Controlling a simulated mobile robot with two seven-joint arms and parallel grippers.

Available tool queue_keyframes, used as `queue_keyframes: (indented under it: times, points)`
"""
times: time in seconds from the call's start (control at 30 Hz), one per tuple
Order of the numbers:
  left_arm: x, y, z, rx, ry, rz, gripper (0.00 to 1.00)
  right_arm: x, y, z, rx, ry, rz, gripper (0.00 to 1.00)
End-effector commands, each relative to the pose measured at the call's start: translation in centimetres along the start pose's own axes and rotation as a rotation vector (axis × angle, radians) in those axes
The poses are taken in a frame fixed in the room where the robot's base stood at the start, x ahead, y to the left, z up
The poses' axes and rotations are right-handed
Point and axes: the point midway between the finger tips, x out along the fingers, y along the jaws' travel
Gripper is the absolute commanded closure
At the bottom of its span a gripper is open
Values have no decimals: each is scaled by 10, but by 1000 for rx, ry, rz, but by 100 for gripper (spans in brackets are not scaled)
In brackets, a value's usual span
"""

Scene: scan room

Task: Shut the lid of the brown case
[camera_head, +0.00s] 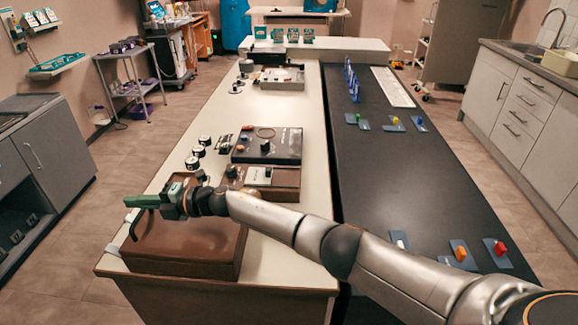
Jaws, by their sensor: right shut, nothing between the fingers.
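The brown case (190,247) sits at the near left end of the pale table. Its lid appears down and roughly level over the body; I cannot tell whether it is fully closed. My right gripper (141,202) is over the far left part of the lid, its arm reaching in from the lower right. Its fingers are shut and empty. I cannot tell whether it touches the lid. The gripper and forearm hide the case's far edge. My left gripper is not in view.
Just beyond the case stand a brown tray (285,194) and a dark box (290,146), with several small round black-and-white items (192,163) to their left. A black counter (430,195) with coloured pieces runs along the right. The pale tabletop right of the case is partly clear.

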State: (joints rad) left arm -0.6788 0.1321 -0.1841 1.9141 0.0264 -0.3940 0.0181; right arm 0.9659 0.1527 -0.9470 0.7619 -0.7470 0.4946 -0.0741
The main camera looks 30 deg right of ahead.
Motion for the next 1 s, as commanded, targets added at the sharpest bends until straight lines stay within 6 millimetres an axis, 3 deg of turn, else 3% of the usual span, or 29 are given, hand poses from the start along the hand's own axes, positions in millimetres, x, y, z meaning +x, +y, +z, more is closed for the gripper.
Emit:
queue_keyframes:
  times: [0.33, 1.0]
  points:
    - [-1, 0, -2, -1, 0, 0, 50, 0, -17, 0, -1, 0, -72, 100]
    - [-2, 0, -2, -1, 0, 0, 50, 0, -16, 0, -1, 0, -74, 100]
